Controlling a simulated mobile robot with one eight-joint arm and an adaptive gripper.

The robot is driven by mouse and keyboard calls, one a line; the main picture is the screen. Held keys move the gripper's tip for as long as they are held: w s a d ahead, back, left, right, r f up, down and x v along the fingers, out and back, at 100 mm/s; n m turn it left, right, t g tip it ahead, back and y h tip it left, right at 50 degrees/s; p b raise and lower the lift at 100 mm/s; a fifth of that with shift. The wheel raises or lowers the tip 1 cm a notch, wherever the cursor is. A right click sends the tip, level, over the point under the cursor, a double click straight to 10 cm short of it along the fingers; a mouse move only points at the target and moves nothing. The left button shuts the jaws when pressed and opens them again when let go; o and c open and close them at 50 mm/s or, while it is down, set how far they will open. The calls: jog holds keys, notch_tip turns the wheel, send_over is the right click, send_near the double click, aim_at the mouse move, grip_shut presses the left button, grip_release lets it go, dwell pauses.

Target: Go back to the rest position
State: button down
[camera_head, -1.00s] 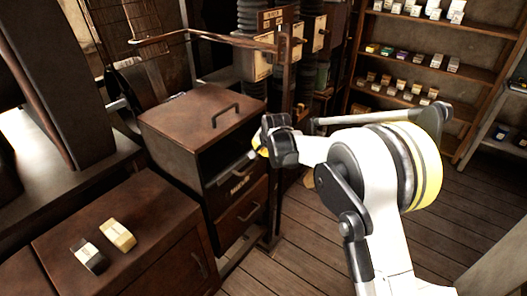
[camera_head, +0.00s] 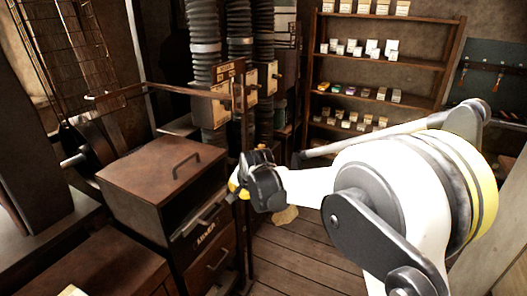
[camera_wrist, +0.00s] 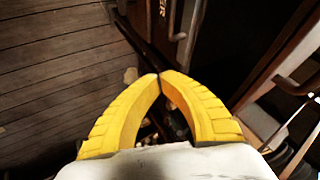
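My gripper (camera_head: 238,188) is in the middle of the head view, in front of the right side of the brown drawer cabinet and apart from it as far as I can see. In the wrist view its two yellow fingers (camera_wrist: 160,76) meet at their tips, with nothing visible held between them. The wrist view looks down past the fingers at the plank floor and dark cabinet parts. My white arm fills the right of the head view.
The drawer cabinet (camera_head: 165,170) has a top handle and an open gap above its front drawers. A long rusty lever (camera_head: 185,91) reaches across above it. A shelf rack (camera_head: 428,103) with small boxes stands at the back.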

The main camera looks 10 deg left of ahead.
jog(key=s+d+r+h+b, duration=0.1)
jog(key=s+d+r, duration=0.3)
jog(key=d, duration=0.3)
jog(key=s+d+r+n, duration=0.1)
jog(key=s+d+r, duration=0.2)
jog(key=s+d, duration=0.35)
jog(key=s+d+r+h+b, duration=0.15)
jog(key=d+r, duration=0.25)
jog(key=d, duration=0.4)
jog(key=s+d+f, duration=0.2)
jog(key=s+d, duration=0.5)
jog(key=s, duration=0.4)
jog(key=s+d+f+n+h, duration=0.1)
jog(key=s+d+f, duration=0.2)
jog(key=s+d, duration=0.5)
jog(key=s, duration=0.3)
jog(key=shift+f+n+t+b, duration=0.25)
jog(key=shift+n+t+b, duration=0.05)
jog(key=shift+t+b, duration=0.1)
